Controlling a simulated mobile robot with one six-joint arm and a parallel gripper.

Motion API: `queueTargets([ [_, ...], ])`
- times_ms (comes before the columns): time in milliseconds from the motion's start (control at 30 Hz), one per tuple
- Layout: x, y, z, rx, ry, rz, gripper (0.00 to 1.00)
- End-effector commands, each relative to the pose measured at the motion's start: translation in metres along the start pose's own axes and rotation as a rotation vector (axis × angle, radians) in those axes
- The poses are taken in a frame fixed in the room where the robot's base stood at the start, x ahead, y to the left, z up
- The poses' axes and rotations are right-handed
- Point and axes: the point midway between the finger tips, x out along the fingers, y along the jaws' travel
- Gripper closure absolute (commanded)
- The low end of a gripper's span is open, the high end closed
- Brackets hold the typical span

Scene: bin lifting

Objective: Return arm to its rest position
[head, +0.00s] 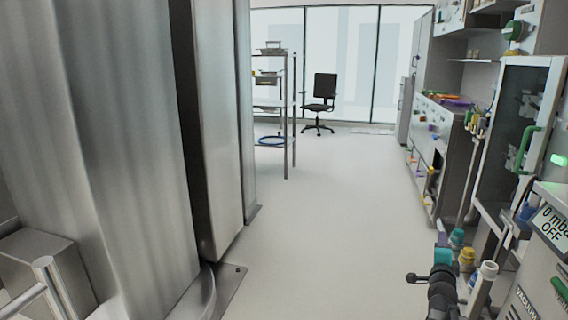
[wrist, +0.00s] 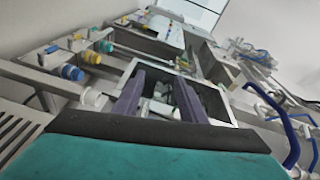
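My gripper (wrist: 160,88) shows in the wrist view as two purple fingers in front of a teal and black body. The fingers stand apart with nothing visibly held between them. Behind them is an open, box-like metal frame with small fittings inside. I cannot tell whether the fingers touch it. In the head view, a dark jointed part with a teal piece shows at the lower right, beside the equipment. It may be part of my arm, but I cannot tell. No bin can be made out clearly in either view.
Lab equipment with a glass-fronted cabinet (head: 522,120) lines the right side. A large metal column (head: 120,130) fills the left. A shelf rack (head: 287,110) and a black chair (head: 321,100) stand far back. The floor (head: 330,200) between is clear. Blue tubing (wrist: 285,125) curves at right in the wrist view.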

Motion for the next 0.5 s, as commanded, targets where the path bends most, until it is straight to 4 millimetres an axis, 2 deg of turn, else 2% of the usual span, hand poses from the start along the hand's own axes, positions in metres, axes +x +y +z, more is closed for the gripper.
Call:
queueTargets([
  [33,-0.002,-0.004,0.013,-0.006,-0.02,0.015,0.62],
  [167,-0.008,0.003,0.043,-0.022,-0.068,0.052,0.62],
  [500,-0.04,0.036,0.128,-0.102,-0.23,0.181,0.62],
])
